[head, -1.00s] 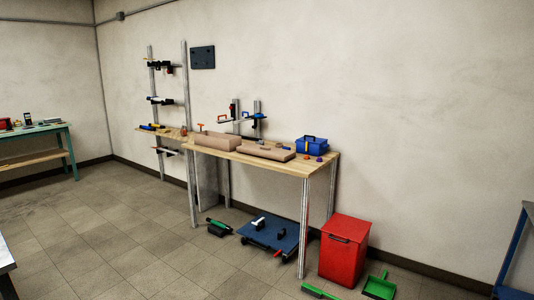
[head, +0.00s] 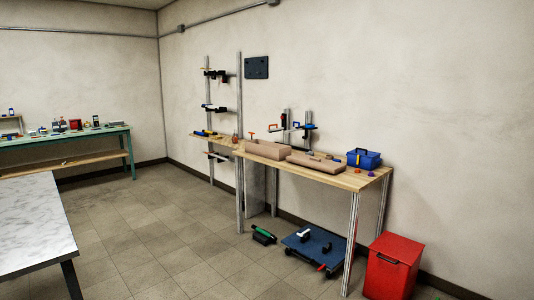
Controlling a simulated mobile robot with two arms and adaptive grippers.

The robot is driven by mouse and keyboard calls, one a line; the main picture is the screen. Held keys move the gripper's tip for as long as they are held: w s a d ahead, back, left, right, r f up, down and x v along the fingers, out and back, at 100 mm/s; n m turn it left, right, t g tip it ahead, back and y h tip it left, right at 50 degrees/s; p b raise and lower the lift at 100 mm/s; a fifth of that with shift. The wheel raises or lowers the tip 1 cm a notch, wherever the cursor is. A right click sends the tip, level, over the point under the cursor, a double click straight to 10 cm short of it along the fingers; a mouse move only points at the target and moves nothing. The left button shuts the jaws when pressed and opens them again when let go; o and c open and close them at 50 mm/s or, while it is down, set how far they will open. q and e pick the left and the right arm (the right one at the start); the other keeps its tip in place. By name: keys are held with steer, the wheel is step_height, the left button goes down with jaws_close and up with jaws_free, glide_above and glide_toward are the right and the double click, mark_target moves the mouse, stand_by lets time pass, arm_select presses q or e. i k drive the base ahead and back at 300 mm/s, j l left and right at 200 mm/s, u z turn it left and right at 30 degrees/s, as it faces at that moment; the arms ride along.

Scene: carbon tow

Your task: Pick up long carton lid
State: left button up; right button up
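Two long brown cardboard pieces lie on the wooden workbench (head: 350,180). The flatter one, which looks like the long carton lid (head: 317,163), lies along the front edge. The taller one, which looks like the carton (head: 268,149), is to its left. Small items seem to lie on or just behind the flatter piece; I cannot tell which. Neither of my grippers shows in the head view, and the bench is some way off across the floor.
A blue toolbox (head: 363,158) stands at the bench's right end. Below are a dark blue platform (head: 313,250) and a red bin (head: 392,268). A grey-topped table (head: 35,225) is at near left, a green bench (head: 65,139) behind it. The tiled floor between is mostly clear.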

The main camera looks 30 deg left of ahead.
mark_target(320, 165)
steer(key=i+j+u, duration=0.25)
steer(key=i, duration=0.2)
steer(key=i+u, duration=0.2)
steer(key=i, duration=2.4)
steer(key=j+u, duration=0.05)
steer(key=j, duration=0.1)
